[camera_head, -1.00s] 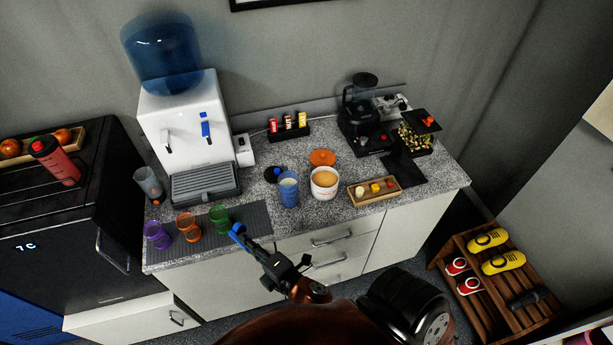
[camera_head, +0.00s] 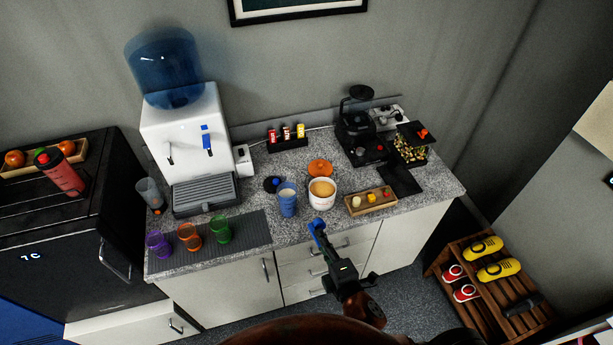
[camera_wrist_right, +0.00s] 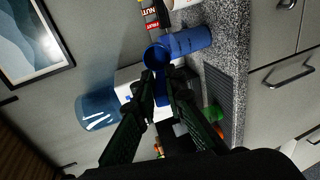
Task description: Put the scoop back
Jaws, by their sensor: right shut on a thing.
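The blue scoop (camera_head: 316,229) is in my right gripper (camera_head: 326,252), held in front of the counter edge, below the white tub in the head view. In the right wrist view the round scoop bowl (camera_wrist_right: 157,56) sits beyond the fingertips (camera_wrist_right: 160,80), which are shut on its handle. The white tub (camera_head: 322,199) stands open with tan powder inside. Its orange lid (camera_head: 320,167) lies behind it. The blue shaker cup (camera_head: 288,203) stands left of the tub, with pale contents. My left gripper is not in view.
A wooden tray (camera_head: 371,201) with small items lies right of the tub. Green (camera_head: 220,229), orange and purple glasses stand on a grey mat at left. Cabinet drawers are below the counter.

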